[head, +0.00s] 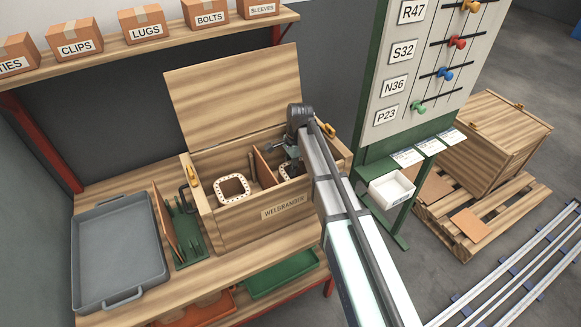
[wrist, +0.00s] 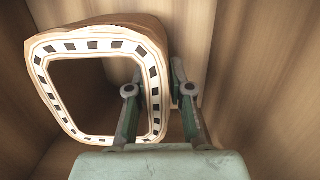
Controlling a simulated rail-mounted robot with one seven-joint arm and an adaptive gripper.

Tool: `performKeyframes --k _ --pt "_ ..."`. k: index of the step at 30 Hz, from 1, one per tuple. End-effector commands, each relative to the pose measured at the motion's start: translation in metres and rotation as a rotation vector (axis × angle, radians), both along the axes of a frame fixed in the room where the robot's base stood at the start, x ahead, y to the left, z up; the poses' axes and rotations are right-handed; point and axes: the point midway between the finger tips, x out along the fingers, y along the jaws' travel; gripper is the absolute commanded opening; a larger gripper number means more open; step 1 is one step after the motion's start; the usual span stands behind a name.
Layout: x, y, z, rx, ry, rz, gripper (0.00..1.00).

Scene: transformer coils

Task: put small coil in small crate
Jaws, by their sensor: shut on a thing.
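An open wooden crate marked WELBRANDER (head: 236,222) stands on the bench with its lid raised. A divider (head: 265,168) splits it inside. A coil with a pale, dark-notched rim (head: 231,178) sits in the left compartment. My gripper (head: 291,160) reaches down into the right compartment, partly hidden by my arm. A second coil (head: 286,173) shows there in part. In the wrist view my gripper (wrist: 156,92) is shut on the right wall of this coil (wrist: 95,45), one finger inside its opening and one outside. Whether the coil touches the floor, I cannot tell.
A grey tray (head: 117,293) lies at the bench's left, beside a green rack (head: 188,245). A closed wooden crate (head: 490,150) stands on a pallet (head: 470,245) at the right. A green-framed board (head: 370,140) rises close right of my arm.

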Motion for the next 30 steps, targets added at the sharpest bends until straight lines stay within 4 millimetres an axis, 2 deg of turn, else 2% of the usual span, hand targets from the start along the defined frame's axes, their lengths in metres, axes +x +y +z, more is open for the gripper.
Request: performKeyframes --k 4,5,6,20,25,30 --pt "0.0 0.0 -0.001 0.0 0.0 0.0 0.0" --pt "0.0 0.0 -0.001 0.0 0.0 0.0 0.31" --pt "0.0 0.0 -0.001 0.0 0.0 0.0 0.45" --pt "0.001 -0.001 0.005 0.0 0.0 0.0 0.45" --pt "0.003 -0.003 0.024 0.001 -0.002 -0.001 0.45" --pt "0.006 -0.007 0.054 0.001 -0.003 -0.001 0.45"
